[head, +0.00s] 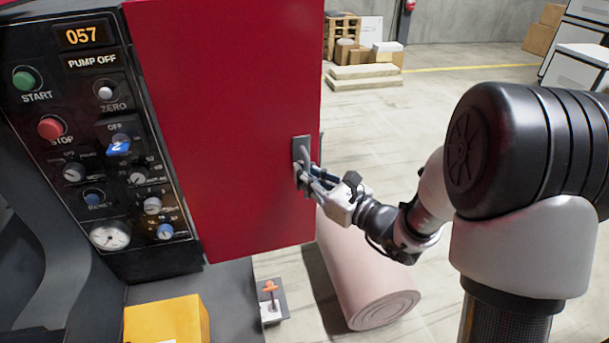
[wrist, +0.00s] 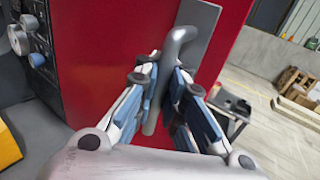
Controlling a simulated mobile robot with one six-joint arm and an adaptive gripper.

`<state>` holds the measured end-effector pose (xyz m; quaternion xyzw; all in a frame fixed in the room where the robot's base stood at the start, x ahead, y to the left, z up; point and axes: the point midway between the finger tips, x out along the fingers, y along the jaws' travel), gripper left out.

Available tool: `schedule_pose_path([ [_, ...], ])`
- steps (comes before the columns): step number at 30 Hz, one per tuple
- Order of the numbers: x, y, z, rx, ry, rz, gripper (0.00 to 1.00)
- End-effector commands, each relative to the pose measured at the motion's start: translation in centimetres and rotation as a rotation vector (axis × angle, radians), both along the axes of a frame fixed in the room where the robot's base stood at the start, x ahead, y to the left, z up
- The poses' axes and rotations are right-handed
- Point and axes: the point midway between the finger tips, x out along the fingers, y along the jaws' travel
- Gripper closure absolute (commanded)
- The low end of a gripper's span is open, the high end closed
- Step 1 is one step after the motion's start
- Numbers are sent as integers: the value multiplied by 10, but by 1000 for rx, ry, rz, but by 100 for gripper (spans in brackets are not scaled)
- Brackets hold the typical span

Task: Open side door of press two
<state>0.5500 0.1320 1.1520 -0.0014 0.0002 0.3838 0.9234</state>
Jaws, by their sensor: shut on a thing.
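The red side door (head: 225,110) of the press stands to the right of the black control panel in the head view. It also fills the middle of the wrist view (wrist: 95,50). A grey handle (wrist: 178,42) on a grey plate (head: 300,148) sits near the door's right edge. My gripper (head: 312,178) is at this handle. In the wrist view its blue-padded fingers (wrist: 166,98) are on both sides of the handle bar and shut on it. Whether the door is ajar cannot be told.
The control panel (head: 115,130) has knobs, buttons and a gauge. A pink roll (head: 360,270) lies on the floor below my gripper. Open floor (head: 450,110) lies behind, with pallets and boxes farther back.

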Motion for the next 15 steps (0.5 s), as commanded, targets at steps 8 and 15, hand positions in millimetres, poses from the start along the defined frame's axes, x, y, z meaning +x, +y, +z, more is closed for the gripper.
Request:
schedule_pose_path([
  [8, 2, -5, 1, 0, -1, -13, 89],
  [15, 2, -3, 0, 0, -1, -9, 73],
])
